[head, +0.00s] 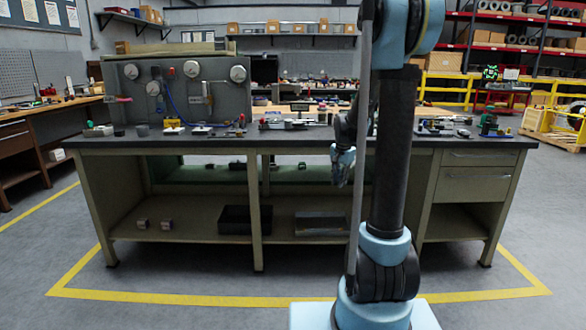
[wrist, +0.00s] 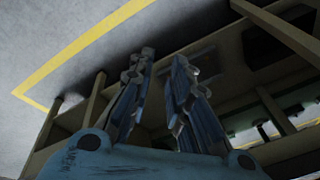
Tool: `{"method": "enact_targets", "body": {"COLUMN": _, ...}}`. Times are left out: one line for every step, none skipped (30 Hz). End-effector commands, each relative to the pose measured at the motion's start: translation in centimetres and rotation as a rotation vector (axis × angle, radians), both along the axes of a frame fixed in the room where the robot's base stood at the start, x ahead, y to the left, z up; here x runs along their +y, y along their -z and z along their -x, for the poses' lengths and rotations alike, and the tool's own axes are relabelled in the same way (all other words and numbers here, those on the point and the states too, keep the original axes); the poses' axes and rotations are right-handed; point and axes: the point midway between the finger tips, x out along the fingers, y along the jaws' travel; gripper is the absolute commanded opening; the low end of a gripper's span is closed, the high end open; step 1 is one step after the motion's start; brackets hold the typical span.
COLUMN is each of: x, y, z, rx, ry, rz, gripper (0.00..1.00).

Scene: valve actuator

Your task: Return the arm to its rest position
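My arm stands upright in the right half of the head view. My gripper (head: 341,178) hangs low in front of the workbench, left of my arm's column, with its fingers pointing down. In the wrist view my gripper (wrist: 164,62) shows two fingers apart, with an empty gap between them. The bench legs and lower shelf lie beyond the fingers there. My arm hides part of the bench in the head view.
The workbench (head: 310,139) carries a valve panel (head: 205,95) at left and several small parts. A black bin (head: 240,219) and a metal box (head: 320,224) sit on its lower shelf. Yellow floor tape (head: 200,299) surrounds the bench. The floor in front looks clear.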

Motion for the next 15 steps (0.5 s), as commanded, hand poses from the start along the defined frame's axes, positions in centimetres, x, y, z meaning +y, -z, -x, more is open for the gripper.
{"method": "enact_targets", "body": {"x": 0.0, "y": -0.6, "z": 1.5, "rx": 0.001, "ry": -0.021, "rz": 0.005, "gripper": 0.18}}
{"method": "enact_targets", "body": {"x": 0.0, "y": -0.9, "z": 2.3, "rx": 0.001, "ry": -0.036, "rz": 0.008, "gripper": 0.18}}
{"method": "enact_targets", "body": {"x": 0.0, "y": -1.3, "z": 3.3, "rx": 0.003, "ry": -0.055, "rz": 0.013, "gripper": 0.18}}
{"method": "enact_targets", "body": {"x": 0.0, "y": -1.6, "z": 4.0, "rx": 0.003, "ry": -0.069, "rz": 0.016, "gripper": 0.18}}
{"method": "enact_targets", "body": {"x": 0.0, "y": -1.8, "z": 4.8, "rx": 0.004, "ry": -0.083, "rz": 0.019, "gripper": 0.18}}
{"method": "enact_targets", "body": {"x": 0.0, "y": -2.1, "z": 5.8, "rx": 0.004, "ry": -0.102, "rz": 0.024, "gripper": 0.18}}
{"method": "enact_targets", "body": {"x": 0.0, "y": -2.4, "z": 6.6, "rx": 0.005, "ry": -0.116, "rz": 0.026, "gripper": 0.18}}
{"method": "enact_targets", "body": {"x": 0.0, "y": -2.6, "z": 7.4, "rx": 0.005, "ry": -0.132, "rz": 0.03, "gripper": 0.18}}
{"method": "enact_targets", "body": {"x": 0.0, "y": -2.8, "z": 8.4, "rx": 0.007, "ry": -0.15, "rz": 0.034, "gripper": 0.18}}
{"method": "enact_targets", "body": {"x": 0.0, "y": -3.0, "z": 9.2, "rx": 0.007, "ry": -0.165, "rz": 0.038, "gripper": 0.18}}
{"method": "enact_targets", "body": {"x": 0.0, "y": -3.1, "z": 9.9, "rx": 0.008, "ry": -0.178, "rz": 0.041, "gripper": 0.18}}
{"method": "enact_targets", "body": {"x": 0.0, "y": -3.3, "z": 11.0, "rx": 0.009, "ry": -0.197, "rz": 0.045, "gripper": 0.18}}
{"method": "enact_targets", "body": {"x": 0.0, "y": -3.4, "z": 11.8, "rx": 0.009, "ry": -0.212, "rz": 0.048, "gripper": 0.18}}
{"method": "enact_targets", "body": {"x": 0.0, "y": -3.5, "z": 12.5, "rx": 0.01, "ry": -0.226, "rz": 0.051, "gripper": 0.18}}
{"method": "enact_targets", "body": {"x": 0.0, "y": -3.6, "z": 13.6, "rx": 0.01, "ry": -0.245, "rz": 0.056, "gripper": 0.18}}
